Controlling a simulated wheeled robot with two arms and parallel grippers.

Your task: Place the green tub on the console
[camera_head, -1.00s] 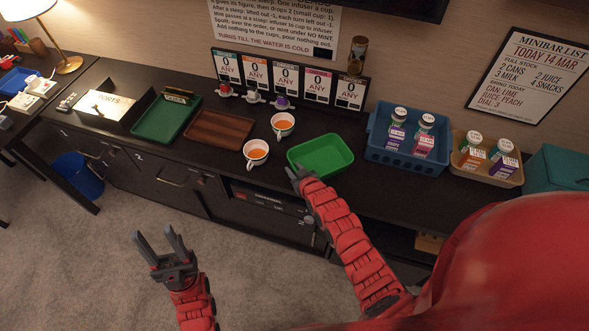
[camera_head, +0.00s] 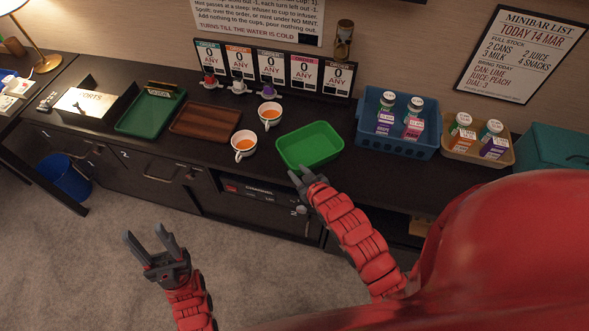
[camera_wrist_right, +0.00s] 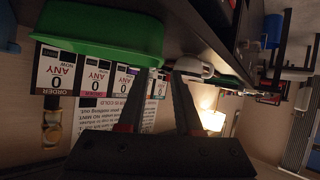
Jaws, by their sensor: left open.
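The green tub (camera_head: 310,147) is a bright green, open, empty rectangular container. It sits on the dark console (camera_head: 385,185), right of two cups. My right gripper (camera_head: 299,172) is at the tub's front edge, near its front-left corner, with fingers apart. In the right wrist view, which appears upside down, the tub (camera_wrist_right: 95,35) fills the upper left and the open fingers (camera_wrist_right: 163,75) are close to its end; whether they touch it I cannot tell. My left gripper (camera_head: 152,243) is open and empty, over the carpet in front of the console.
Two white cups (camera_head: 244,145) (camera_head: 270,115) with orange liquid stand left of the tub. A brown tray (camera_head: 205,121) and a dark green tray (camera_head: 150,114) lie further left. A blue basket (camera_head: 398,140) and tan tray (camera_head: 477,153) with bottles stand right.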

